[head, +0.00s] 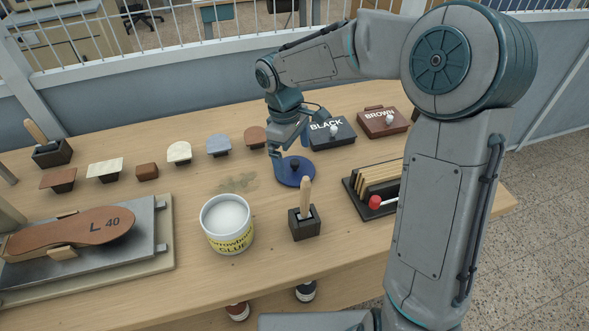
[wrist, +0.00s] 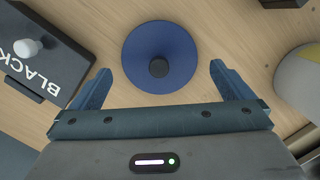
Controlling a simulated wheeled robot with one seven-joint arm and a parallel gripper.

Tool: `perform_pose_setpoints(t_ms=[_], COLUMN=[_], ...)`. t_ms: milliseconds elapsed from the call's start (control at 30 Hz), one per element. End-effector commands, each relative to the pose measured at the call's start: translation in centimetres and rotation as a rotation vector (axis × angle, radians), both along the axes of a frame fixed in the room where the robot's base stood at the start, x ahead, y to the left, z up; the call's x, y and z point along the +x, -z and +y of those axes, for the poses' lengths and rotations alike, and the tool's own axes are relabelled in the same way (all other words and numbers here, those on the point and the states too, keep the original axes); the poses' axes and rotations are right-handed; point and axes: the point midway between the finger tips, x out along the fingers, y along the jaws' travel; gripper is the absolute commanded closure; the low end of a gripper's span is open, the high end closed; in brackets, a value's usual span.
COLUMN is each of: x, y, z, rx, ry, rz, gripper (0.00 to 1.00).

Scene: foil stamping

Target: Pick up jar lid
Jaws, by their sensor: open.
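The jar lid (head: 294,173) is a round blue disc with a dark knob in its middle. It lies flat on the wooden table, behind the wooden-handled tool. In the wrist view the lid (wrist: 160,50) is wholly visible, with its knob (wrist: 158,68) just beyond the line between the fingertips. My gripper (head: 283,150) is open and empty, pointing down above the lid and slightly to its left. In the wrist view my gripper (wrist: 160,75) has one finger on each side of the knob. The fingers do not appear to touch the lid.
An open glue jar (head: 228,222) stands front left of the lid. A holder with a wooden-handled tool (head: 304,220) is in front. The BLACK box (head: 330,132) and BROWN box (head: 383,121) stand behind to the right. A slotted rack (head: 372,190) is at right.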

Motion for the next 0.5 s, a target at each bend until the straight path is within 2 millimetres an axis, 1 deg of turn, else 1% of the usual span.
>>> perform_pose_setpoints(t_ms=[33, 100, 200, 300, 500], x=[-0.1, -0.1, -0.1, -0.2, -0.2], y=[0.9, 2.0, 3.0, 3.5, 3.5], z=[-0.1, -0.2, -0.3, -0.4, -0.4], rx=[-0.002, -0.001, -0.001, -0.001, 0.000], ry=[0.001, 0.001, 0.001, 0.001, 0.001], rz=[0.005, 0.005, 0.003, 0.003, 0.001], gripper=[0.00, 0.00, 0.00, 0.00, 0.00])
